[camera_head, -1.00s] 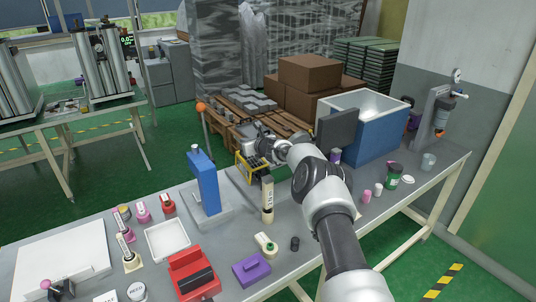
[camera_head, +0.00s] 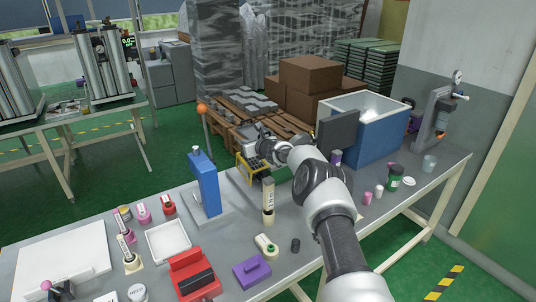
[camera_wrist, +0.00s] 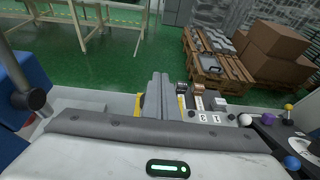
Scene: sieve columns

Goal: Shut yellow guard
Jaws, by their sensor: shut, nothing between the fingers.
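Much of the guard is hidden in the wrist view by the gripper body.
The blue press (camera_head: 207,185) stands left of the guard, with an orange-knobbed lever (camera_head: 202,108) behind it. A cream bottle (camera_head: 268,200) stands in front. A blue bin (camera_head: 372,130) is to the right. Pallets with brown boxes (camera_head: 308,76) stand beyond the bench.

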